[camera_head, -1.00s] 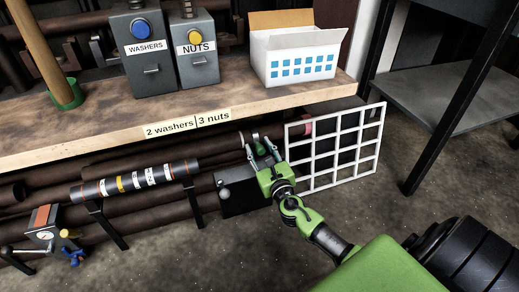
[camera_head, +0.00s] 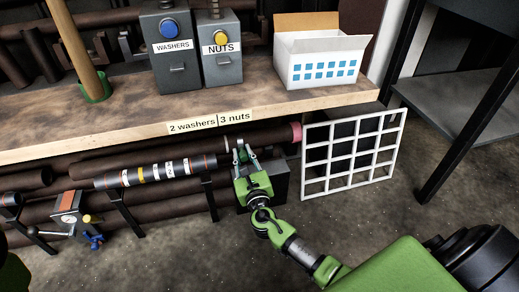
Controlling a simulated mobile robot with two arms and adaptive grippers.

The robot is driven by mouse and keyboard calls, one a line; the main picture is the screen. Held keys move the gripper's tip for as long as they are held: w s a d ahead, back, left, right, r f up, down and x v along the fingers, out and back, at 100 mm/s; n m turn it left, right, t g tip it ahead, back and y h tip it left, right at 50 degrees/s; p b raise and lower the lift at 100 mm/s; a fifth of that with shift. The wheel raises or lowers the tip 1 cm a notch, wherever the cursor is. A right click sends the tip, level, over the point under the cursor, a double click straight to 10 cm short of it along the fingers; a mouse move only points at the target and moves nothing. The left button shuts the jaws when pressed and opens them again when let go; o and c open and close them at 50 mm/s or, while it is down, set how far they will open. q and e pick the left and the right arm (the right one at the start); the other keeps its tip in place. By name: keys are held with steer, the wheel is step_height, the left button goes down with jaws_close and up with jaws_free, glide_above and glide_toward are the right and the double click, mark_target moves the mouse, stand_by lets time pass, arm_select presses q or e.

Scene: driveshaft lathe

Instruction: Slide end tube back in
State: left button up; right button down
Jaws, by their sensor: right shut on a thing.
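My right gripper (camera_head: 240,148) reaches up from the lower right and is shut on the end tube (camera_head: 275,138). The end tube is dark, with a pink end at the right, beside the white grid. Its left end is partly hidden by my fingers. The main shaft (camera_head: 155,172) is a dark tube with white labels, a yellow band and orange rings. It lies on black supports at the left, roughly in line with the end tube. My fingers are just right of the shaft's right end. Whether the two tubes touch is unclear. My left gripper is not in view.
A white grid panel (camera_head: 352,152) stands right of the tube. The wooden bench (camera_head: 130,115) above carries washers (camera_head: 173,47) and nuts (camera_head: 222,47) dispensers and a white box (camera_head: 319,60). A gauge device with a blue knob (camera_head: 93,241) sits lower left. Open floor lies in front.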

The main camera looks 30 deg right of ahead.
steer(key=shift+a, duration=0.2)
steer(key=c, duration=1.8)
jaws_free()
steer(key=shift+d, duration=0.1)
steer(key=v, duration=1.2)
